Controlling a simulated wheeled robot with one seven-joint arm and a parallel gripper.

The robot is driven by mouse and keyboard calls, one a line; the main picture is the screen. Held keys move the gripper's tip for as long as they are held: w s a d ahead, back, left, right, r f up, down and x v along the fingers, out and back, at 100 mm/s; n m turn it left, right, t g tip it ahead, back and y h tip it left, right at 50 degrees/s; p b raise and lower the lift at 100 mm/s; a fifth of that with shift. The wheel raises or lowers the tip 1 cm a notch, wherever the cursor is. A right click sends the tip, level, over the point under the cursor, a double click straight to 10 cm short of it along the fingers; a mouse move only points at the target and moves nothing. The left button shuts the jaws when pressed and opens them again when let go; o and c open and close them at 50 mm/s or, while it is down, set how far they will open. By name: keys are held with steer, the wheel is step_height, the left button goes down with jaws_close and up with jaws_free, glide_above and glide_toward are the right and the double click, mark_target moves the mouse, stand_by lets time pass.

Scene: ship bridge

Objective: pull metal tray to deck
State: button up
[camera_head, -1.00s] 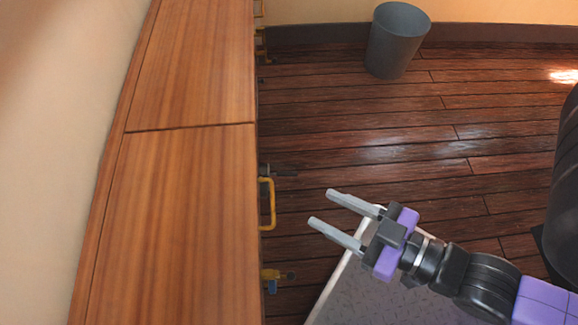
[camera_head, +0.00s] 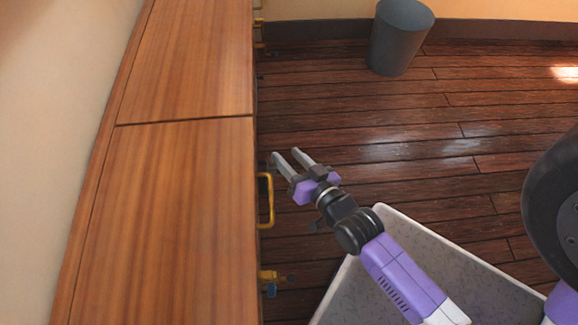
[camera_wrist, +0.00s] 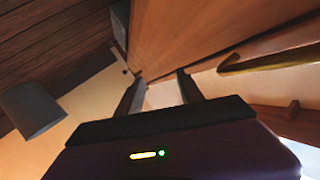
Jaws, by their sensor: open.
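A grey, speckled, tray-like thing (camera_head: 365,292) with a pale rim shows at the bottom of the head view, partly behind my arm. I cannot tell for sure that it is the metal tray. My gripper (camera_head: 286,155) is open and empty, beyond that thing's far corner and close to the cabinet front. In the wrist view its two fingers (camera_wrist: 160,79) stand apart with nothing between them. A yellow brass handle (camera_head: 269,200) on the cabinet front is just beside and nearer than the fingertips. It also shows right of the fingers in the wrist view (camera_wrist: 268,63).
A long wooden cabinet (camera_head: 185,215) runs along the left wall. Small brass and blue fittings (camera_head: 271,282) jut from its front. A grey bin (camera_head: 400,40) stands at the back. Dark plank floor (camera_head: 400,130) between is clear. A large black round thing (camera_head: 550,205) is at the right.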

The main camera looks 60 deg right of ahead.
steer(key=w+d+f+m+g+y, duration=0.1)
steer(key=w+d+f+m+g, duration=0.1)
steer(key=w+d+f+m, duration=0.45)
steer(key=w+d+f+m+g, duration=0.3)
steer(key=w+d+f+m, duration=0.1)
steer(key=d+f, duration=0.4)
steer(key=s+a+f+m+g+y, duration=0.1)
steer(key=f+m, duration=0.1)
steer(key=f, duration=0.2)
steer(key=s+a+f+m+g+y, duration=0.1)
steer(key=a+f+m+y, duration=0.1)
steer(key=f+m, duration=0.1)
steer(key=s+a+f+m+g+y, duration=0.1)
steer(key=f+m+y, duration=0.1)
steer(key=f, duration=0.3)
steer(key=shift+s+a+m+g, duration=0.3)
steer(key=shift+s+m+g, duration=0.1)
steer(key=shift+m, duration=0.35)
steer(key=shift+s+a+f+m, duration=0.2)
steer(key=shift+a+m, duration=0.1)
steer(key=shift+m, duration=0.2)
steer(key=b+x, duration=0.5)
steer(key=x, duration=0.2)
steer(key=shift+w+a+f+b, duration=0.1)
steer(key=shift+f+b, duration=0.25)
steer(key=shift+f, duration=0.05)
